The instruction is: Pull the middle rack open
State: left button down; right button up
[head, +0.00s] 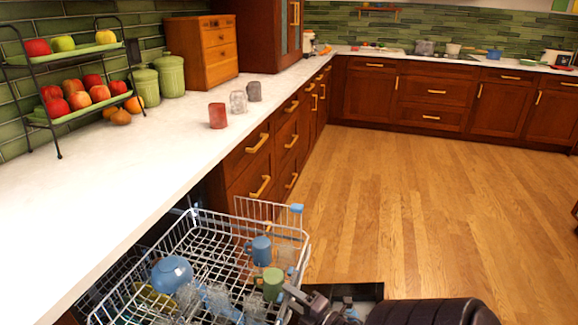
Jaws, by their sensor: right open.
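A wire dishwasher rack (183,232) stands out past the counter edge at the bottom of the head view. It holds a blue bowl (171,273), a blue mug (259,250), a green mug (270,283) and several clear glasses (218,298). I cannot tell for sure whether this is the middle rack. My right gripper (288,299) is open at the rack's near right corner, close to the green mug. Whether it touches the rack wire is unclear. My left gripper is not in view.
The white counter (130,180) runs above the rack's left side. It carries red (217,116) and grey cups, green canisters (170,76), a wooden drawer box (205,50) and a tiered fruit stand (58,122). The wooden floor (400,200) to the right is clear.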

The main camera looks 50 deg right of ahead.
jog(key=s, duration=0.7)
jog(key=shift+a, duration=0.2)
